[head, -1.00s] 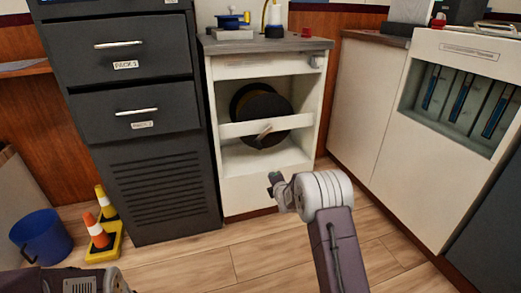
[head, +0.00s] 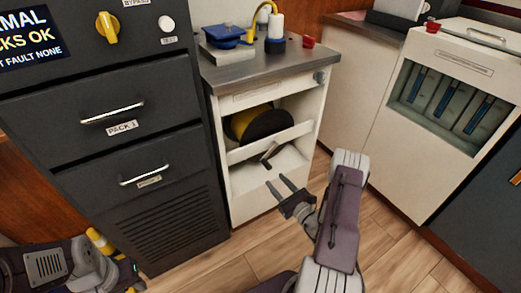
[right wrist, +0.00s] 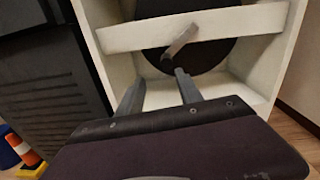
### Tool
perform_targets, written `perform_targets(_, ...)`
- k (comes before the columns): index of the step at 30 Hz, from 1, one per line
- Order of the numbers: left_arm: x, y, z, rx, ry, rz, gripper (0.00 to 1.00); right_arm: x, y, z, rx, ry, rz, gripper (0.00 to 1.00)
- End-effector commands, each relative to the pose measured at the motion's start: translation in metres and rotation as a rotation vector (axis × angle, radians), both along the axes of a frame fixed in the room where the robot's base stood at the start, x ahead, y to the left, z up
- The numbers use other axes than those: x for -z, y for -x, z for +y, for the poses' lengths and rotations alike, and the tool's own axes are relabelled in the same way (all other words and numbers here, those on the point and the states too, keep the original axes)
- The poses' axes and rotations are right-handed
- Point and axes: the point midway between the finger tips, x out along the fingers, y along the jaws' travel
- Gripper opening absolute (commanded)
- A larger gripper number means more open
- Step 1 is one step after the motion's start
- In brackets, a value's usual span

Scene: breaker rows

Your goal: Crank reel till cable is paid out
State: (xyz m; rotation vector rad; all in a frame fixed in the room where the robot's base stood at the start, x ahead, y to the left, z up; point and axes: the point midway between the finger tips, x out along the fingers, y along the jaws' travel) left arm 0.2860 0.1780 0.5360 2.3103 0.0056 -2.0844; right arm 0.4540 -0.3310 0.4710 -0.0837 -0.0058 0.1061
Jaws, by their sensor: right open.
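The cable reel (head: 264,125), a black disc with yellow behind its rim, sits inside the open white cabinet, behind a white crossbar (head: 285,138). Its grey crank handle (head: 270,153) sticks out at the crossbar; it also shows in the right wrist view (right wrist: 179,40). My right gripper (head: 278,182) is open and empty, below and in front of the handle, apart from it. In the right wrist view its two fingers (right wrist: 159,84) point toward the reel, with the handle beyond them. My left arm shows at the lower left; its finger opening cannot be made out.
A yellow cable (head: 262,9) runs at a white post on the cabinet top, beside a blue device (head: 224,37) and a red knob (head: 309,42). A dark drawer unit (head: 110,130) stands close on the left. Floor is clear in front of the cabinet.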

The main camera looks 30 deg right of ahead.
Motion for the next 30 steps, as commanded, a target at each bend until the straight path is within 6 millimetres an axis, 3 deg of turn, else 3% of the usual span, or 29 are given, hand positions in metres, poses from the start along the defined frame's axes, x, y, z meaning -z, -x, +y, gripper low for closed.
perform_targets(2, -0.010, 0.000, 0.000, 0.000, 0.000, 0.000, 0.36, -0.008, 0.005, -0.009, 0.025, -0.004, 0.004, 0.43)
perform_targets(8, -0.004, 0.000, 0.000, 0.000, 0.000, 0.000, 0.36, -0.004, 0.001, -0.011, 0.029, 0.000, 0.003, 0.43)
perform_targets(21, 0.031, 0.000, 0.000, 0.000, 0.000, 0.000, 0.36, -0.003, -0.078, -0.004, 0.026, 0.003, 0.000, 0.43)
perform_targets(30, 0.032, 0.000, 0.000, 0.000, 0.000, 0.000, 0.36, -0.006, -0.086, -0.004, 0.028, 0.000, 0.003, 0.43)
